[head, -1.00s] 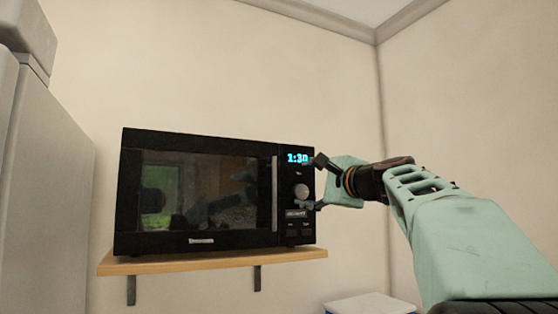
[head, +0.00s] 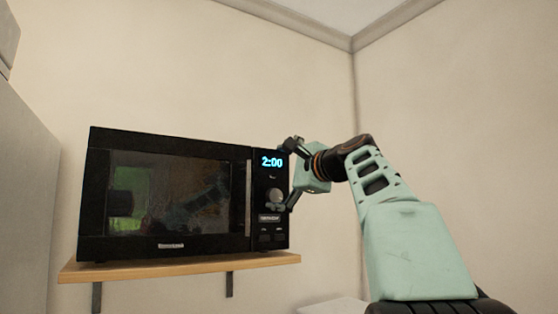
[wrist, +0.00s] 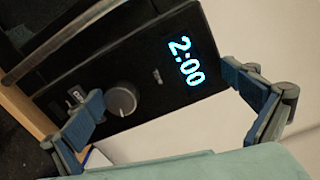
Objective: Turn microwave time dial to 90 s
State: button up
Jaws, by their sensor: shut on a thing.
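The black microwave (head: 100,190) stands on a wooden shelf. Its blue display (head: 272,161) reads 2:00, also in the wrist view (wrist: 186,62). The round grey time dial (head: 275,195) sits below the display on the control panel; it shows fully in the wrist view (wrist: 121,98). In the wrist view, the left finger pad (wrist: 85,122) is right beside the dial, and the right finger pad (wrist: 244,85) lies farther off, near the panel's edge. The exact contact is hard to see.
The wooden shelf (head: 180,268) carries the microwave on dark brackets. A vertical door handle (head: 248,198) stands left of the panel. A grey cabinet or fridge (head: 25,190) is at the left edge. The wall to the right is clear.

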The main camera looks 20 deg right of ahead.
jog(key=shift+s+d+r, duration=0.2)
jog(key=shift+s+r, duration=0.35)
jog(key=shift+r, duration=0.15)
jog(key=shift+c, duration=0.7)
jog(key=shift+s+d+f+b, duration=0.1)
jog(key=shift+s+f+b, duration=0.25)
jog(key=shift+s+b, duration=0.3)
jog(key=c, duration=0.4)
jog(key=v, duration=0.3)
jog(key=shift+s+d+r+b, duration=0.15)
jog(key=shift+s+r+b, duration=0.1)
jog(key=shift+s+b, duration=0.1)
jog(key=c, duration=0.4)
jog(key=shift+s+d+f+b, duration=0.1)
jog(key=shift+s+f+b, duration=0.25)
jog(key=shift+s, duration=0.85)
jog(key=shift+s+d+f+b, duration=0.15)
jog(key=shift+s+b, duration=0.35)
jog(key=shift+s, duration=0.75)
jog(key=shift+s+d+f+b, duration=0.1)
jog(key=shift+s+f+b, duration=0.25)
jog(key=shift+s, duration=0.85)
jog(key=shift+c, duration=0.2)
jog(key=shift+r, duration=0.1)
